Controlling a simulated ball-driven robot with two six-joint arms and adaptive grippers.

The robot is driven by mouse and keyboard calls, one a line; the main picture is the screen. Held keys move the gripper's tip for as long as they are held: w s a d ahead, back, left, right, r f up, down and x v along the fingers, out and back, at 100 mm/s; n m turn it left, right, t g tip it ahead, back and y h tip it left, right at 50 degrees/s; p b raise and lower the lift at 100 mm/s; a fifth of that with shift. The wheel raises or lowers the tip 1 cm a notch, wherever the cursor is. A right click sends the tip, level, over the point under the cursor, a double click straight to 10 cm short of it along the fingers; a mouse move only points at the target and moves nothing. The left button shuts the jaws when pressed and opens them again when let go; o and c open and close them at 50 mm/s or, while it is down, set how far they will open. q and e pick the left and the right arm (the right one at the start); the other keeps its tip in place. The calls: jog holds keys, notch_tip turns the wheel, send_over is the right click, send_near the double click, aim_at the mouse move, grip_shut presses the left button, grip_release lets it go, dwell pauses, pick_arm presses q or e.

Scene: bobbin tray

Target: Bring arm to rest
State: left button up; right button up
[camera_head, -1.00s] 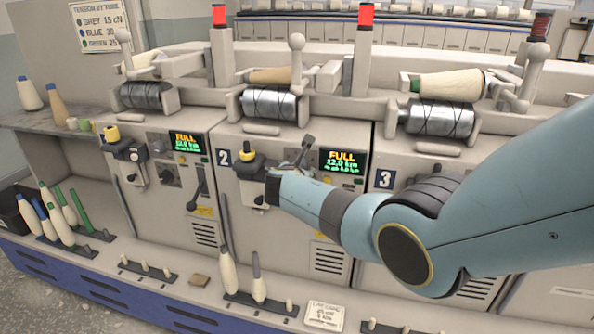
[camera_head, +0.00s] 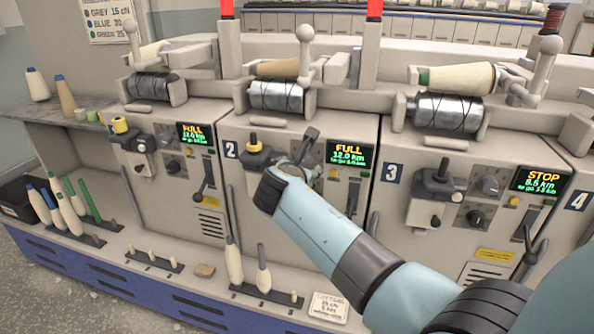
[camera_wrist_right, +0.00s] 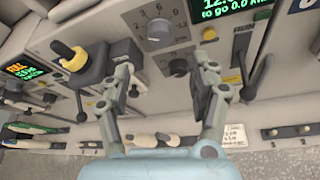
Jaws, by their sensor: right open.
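My right arm comes in from the lower right in the head view, and its wrist is in front of the panel of unit 2 (camera_head: 285,150). The right gripper (camera_wrist_right: 172,95) shows in the wrist view with its two fingers spread apart and nothing between them. It faces the unit's panel, below a numbered dial (camera_wrist_right: 158,28) and near a smaller dark knob (camera_wrist_right: 179,66). In the head view the fingers are largely hidden behind my wrist. My left gripper is not in view.
A yellow-topped lever (camera_wrist_right: 72,58) and the RUN lever (camera_wrist_right: 243,62) flank the gripper. Unit 2's display (camera_head: 348,160) reads FULL; unit 3's display (camera_head: 541,181) reads STOP. Bobbins (camera_head: 233,262) stand on pegs along the lower ledge. A card (camera_head: 328,307) lies at the front.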

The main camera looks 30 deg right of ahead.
jog(key=shift+v, duration=1.05)
jog(key=s+f+m+g+y+b, duration=0.1)
jog(key=s+f+m+g+y, duration=0.15)
jog(key=s+f, duration=1.3)
jog(key=s+f+m+g+y+b, duration=0.15)
jog(key=s+f+g, duration=0.25)
jog(key=s+f, duration=1.2)
jog(key=s+a+f+m+g+y, duration=0.1)
jog(key=s+f+m, duration=0.4)
jog(key=s, duration=0.3)
jog(key=s+a+f+m+g+y+b, duration=0.1)
jog(key=s+f+m+y, duration=0.1)
jog(key=s+f+m, duration=0.3)
jog(key=s+a+f+m+g+y, duration=0.1)
jog(key=s+f+m, duration=0.4)
jog(key=s+m, duration=0.4)
jog(key=s, duration=0.2)
jog(key=shift+s+f, duration=0.2)
jog(key=shift+s, duration=0.05)
jog(key=shift+a+b, duration=0.1)
jog(key=shift+b, duration=0.2)
